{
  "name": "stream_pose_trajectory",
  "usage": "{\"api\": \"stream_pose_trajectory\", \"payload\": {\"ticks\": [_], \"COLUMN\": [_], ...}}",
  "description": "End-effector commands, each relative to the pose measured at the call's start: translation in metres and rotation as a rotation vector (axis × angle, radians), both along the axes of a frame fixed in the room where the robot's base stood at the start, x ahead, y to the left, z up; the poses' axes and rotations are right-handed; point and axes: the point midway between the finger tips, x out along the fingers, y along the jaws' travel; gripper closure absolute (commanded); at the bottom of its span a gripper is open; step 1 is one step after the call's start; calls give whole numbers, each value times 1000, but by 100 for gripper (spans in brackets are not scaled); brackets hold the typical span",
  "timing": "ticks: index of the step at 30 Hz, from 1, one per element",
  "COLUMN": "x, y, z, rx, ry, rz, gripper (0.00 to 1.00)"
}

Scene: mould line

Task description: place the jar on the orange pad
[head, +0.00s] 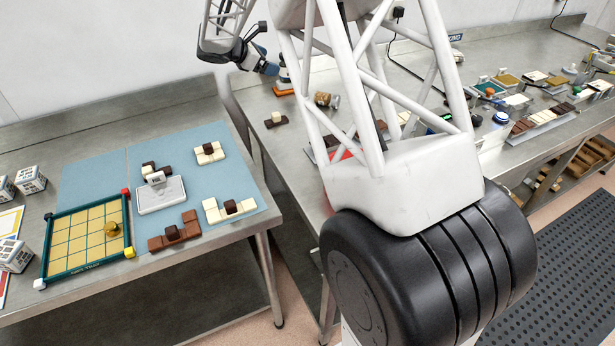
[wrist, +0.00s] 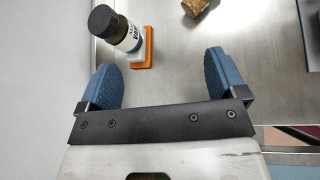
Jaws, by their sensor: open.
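The jar (wrist: 122,33) has a dark lid, dark contents and a white label with dark lettering. In the wrist view it appears to stand on the orange pad (wrist: 149,48), with its base over the pad and its lid leaning toward the upper left by perspective. My gripper (wrist: 163,66) is open and empty, its two blue fingers apart, with the jar beyond the fingertips. In the head view my gripper (head: 266,61) is close beside the jar, which is mostly hidden by a finger; the orange pad (head: 287,90) shows below.
A brown and gold object (head: 326,99) lies right of the pad. A small chocolate stack (head: 275,119) sits nearer on the steel bench. The left table holds a blue mat (head: 102,176) and a gridded tray (head: 44,252). My arm hides part of the bench.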

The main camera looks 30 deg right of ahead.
Motion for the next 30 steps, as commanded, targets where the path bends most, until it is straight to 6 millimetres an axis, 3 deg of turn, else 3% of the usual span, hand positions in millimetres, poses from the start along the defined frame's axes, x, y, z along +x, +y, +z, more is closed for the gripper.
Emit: {"api": "stream_pose_trajectory", "payload": {"ticks": [1, 12, 30], "x": [-16, -125, -307], "y": [1, 17, 54], "z": [11, 54, 85], "rx": [29, 252, 598], "ry": [-27, -214, -490], "rz": [-24, -231, -607], "gripper": [10, 10, 10]}}
